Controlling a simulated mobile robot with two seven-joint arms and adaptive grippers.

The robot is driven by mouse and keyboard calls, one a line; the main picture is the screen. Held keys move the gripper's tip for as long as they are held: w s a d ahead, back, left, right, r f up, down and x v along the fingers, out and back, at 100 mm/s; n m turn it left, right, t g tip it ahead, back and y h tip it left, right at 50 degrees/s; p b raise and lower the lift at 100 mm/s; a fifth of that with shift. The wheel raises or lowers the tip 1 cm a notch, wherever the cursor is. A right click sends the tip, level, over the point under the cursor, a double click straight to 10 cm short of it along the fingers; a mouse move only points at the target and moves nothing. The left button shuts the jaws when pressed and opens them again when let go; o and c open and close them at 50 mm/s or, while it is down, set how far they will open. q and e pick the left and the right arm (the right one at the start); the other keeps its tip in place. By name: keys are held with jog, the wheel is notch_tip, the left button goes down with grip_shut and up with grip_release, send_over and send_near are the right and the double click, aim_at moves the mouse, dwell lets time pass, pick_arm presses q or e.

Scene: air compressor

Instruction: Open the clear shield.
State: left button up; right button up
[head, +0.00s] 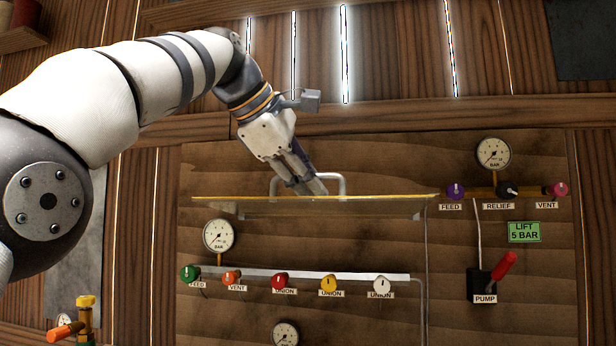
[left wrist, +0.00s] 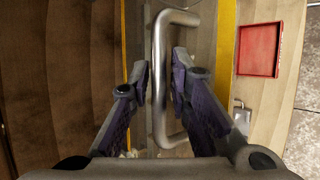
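The clear shield (head: 330,205) shows in the head view as a thin, nearly edge-on strip with a yellow edge, above the row of coloured knobs. Its metal handle (head: 337,179) stands up from the strip. In the left wrist view the silver handle (left wrist: 160,75) runs up and down between the yellow edges. My left gripper (head: 308,187) is at the handle. Its purple-padded fingers (left wrist: 164,85) are on either side of the bar, apart, with small gaps visible. My right gripper is not in view.
Below the shield are a gauge (head: 218,235) and several valve knobs on a pale rail (head: 320,275). To the right are the relief gauge (head: 493,154), more knobs and the red-handled pump (head: 485,282). A red tray (left wrist: 259,49) shows in the left wrist view.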

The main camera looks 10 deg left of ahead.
pick_arm(q)
jog(key=shift+r, duration=0.1)
jog(key=v, duration=0.7)
jog(key=shift+s, duration=0.15)
